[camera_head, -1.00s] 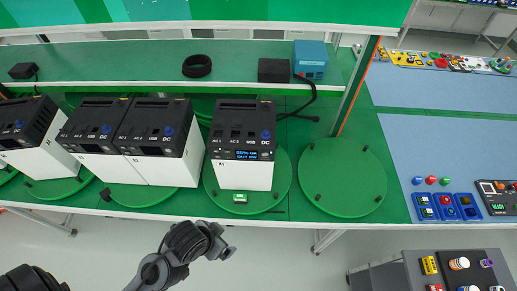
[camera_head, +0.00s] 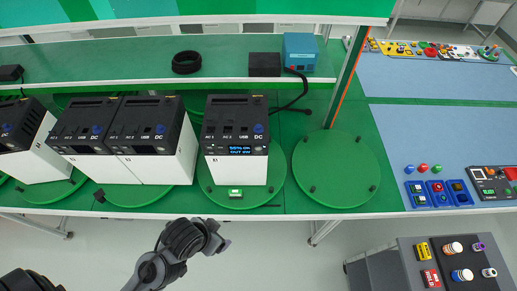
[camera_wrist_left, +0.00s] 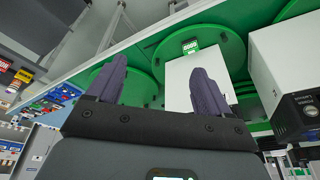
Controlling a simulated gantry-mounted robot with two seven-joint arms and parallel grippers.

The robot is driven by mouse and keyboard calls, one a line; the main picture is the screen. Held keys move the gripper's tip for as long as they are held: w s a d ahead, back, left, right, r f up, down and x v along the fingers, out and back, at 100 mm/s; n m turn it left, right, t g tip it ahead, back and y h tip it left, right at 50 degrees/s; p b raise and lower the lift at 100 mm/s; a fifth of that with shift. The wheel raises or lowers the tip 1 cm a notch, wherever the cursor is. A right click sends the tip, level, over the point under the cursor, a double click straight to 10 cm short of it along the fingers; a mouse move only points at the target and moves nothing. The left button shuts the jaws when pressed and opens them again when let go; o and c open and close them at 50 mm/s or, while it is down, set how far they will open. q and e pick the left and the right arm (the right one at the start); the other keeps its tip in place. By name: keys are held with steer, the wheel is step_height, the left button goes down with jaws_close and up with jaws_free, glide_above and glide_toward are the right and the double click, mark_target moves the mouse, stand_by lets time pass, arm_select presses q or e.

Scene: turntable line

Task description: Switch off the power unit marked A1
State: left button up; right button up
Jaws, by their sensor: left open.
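Several power units with black tops and white bodies stand in a row on the bench in the head view. The rightmost unit (camera_head: 238,140) stands on a green round turntable (camera_head: 275,180), its blue display lit. A short mark is on its front, too small to read surely. A blue round knob by the DC label is at its top right. My left gripper (camera_head: 222,239) is below and in front of the bench edge, apart from the units. In the left wrist view its fingers (camera_wrist_left: 160,68) are spread and empty, with a white unit body (camera_wrist_left: 185,88) beyond them. My right gripper is not seen.
An empty green turntable (camera_head: 336,168) is to the right. A small green-faced device (camera_head: 235,192) sits before the lit unit. A shelf behind holds a black coil (camera_head: 187,62), a black box (camera_head: 264,64) and a blue box (camera_head: 301,53). An orange-edged post (camera_head: 349,75) stands at right.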

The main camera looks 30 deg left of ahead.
arm_select(q)
jaws_close()
stand_by(1.4)
